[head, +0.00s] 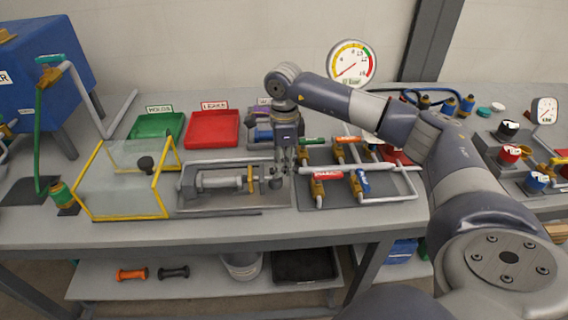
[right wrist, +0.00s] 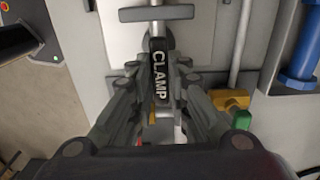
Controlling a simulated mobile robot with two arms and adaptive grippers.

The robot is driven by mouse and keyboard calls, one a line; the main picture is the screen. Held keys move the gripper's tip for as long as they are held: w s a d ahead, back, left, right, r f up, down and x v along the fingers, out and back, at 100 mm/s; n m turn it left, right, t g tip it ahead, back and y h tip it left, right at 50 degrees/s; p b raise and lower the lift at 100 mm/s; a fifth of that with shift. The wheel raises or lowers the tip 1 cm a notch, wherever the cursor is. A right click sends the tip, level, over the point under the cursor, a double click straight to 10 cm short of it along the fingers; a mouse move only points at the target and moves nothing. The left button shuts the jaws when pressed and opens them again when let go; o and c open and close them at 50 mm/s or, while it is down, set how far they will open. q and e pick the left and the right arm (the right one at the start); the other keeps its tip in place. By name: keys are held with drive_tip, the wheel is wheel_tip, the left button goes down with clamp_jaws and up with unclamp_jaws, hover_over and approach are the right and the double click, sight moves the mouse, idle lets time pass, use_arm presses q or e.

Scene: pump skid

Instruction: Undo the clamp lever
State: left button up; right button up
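The clamp lever (right wrist: 160,78) is a dark bar with white CLAMP lettering in the right wrist view. It lies between the two fingers of my right gripper (right wrist: 159,70). A narrow gap seems to show on each side of the lever, so the fingers look open around it. In the head view my right gripper (head: 286,172) points down at the right end of the pump assembly (head: 222,182), which sits in a grey tray (head: 190,206). There the gripper mostly hides the lever. My left gripper is not in view.
Pipework with small coloured valve handles (head: 326,174) stands close to the right of my gripper. A yellow-framed clear guard (head: 120,190) stands left of the tray. Green (head: 157,125) and red (head: 211,129) bins and a gauge (head: 352,64) are behind. The bench front edge is clear.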

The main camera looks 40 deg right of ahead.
sight(284, 168)
drive_tip(key=shift+o, duration=0.5)
drive_tip(key=shift+r, duration=0.1)
wheel_tip(284, 168, up, 12)
idle(0.7)
